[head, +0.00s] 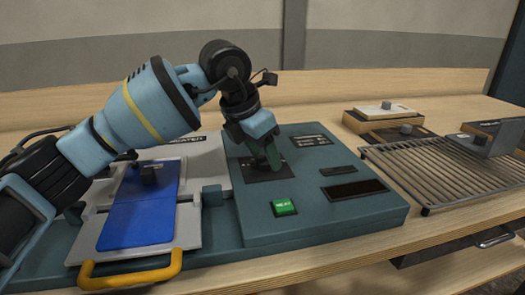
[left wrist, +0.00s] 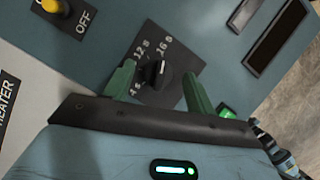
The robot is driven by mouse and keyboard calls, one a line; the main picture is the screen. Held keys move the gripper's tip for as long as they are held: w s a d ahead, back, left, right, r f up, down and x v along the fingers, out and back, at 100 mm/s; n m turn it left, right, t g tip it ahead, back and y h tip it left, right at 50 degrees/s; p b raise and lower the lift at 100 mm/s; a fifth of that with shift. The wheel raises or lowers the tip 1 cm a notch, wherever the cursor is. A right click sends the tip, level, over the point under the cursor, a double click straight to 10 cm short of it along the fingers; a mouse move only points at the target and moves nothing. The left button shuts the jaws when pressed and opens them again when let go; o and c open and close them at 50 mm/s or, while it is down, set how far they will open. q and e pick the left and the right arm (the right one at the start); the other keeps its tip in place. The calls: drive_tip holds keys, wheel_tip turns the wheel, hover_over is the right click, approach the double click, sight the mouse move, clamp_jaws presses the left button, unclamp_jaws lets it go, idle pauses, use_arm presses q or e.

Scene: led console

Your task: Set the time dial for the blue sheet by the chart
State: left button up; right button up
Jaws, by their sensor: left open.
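The time dial (left wrist: 158,74) is a black knob on a dark plate, with "12 S" and "16 S" readable in the left wrist view. A pale mark shows on the knob's upper side, roughly toward "16 S". My left gripper (head: 262,160) is open over the dial in the head view. In the left wrist view its green fingers (left wrist: 158,82) stand on either side of the knob; I cannot tell whether they touch it. The blue sheet (head: 140,212) lies on the press at the left. I cannot make out a chart. My right gripper is not in view.
A green button (head: 284,207) and a dark display (head: 355,190) are on the teal console (head: 330,215). A yellow handle (head: 130,272) fronts the press. A wire rack (head: 450,178) and blocks with knobs stand at the right. A yellow switch (left wrist: 50,6) sits by "OFF".

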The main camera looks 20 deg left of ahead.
use_arm(q)
drive_tip(key=shift+c, duration=0.2)
drive_tip(key=c, duration=0.9)
drive_tip(key=shift+c, duration=0.2)
drive_tip(key=shift+r, duration=0.1)
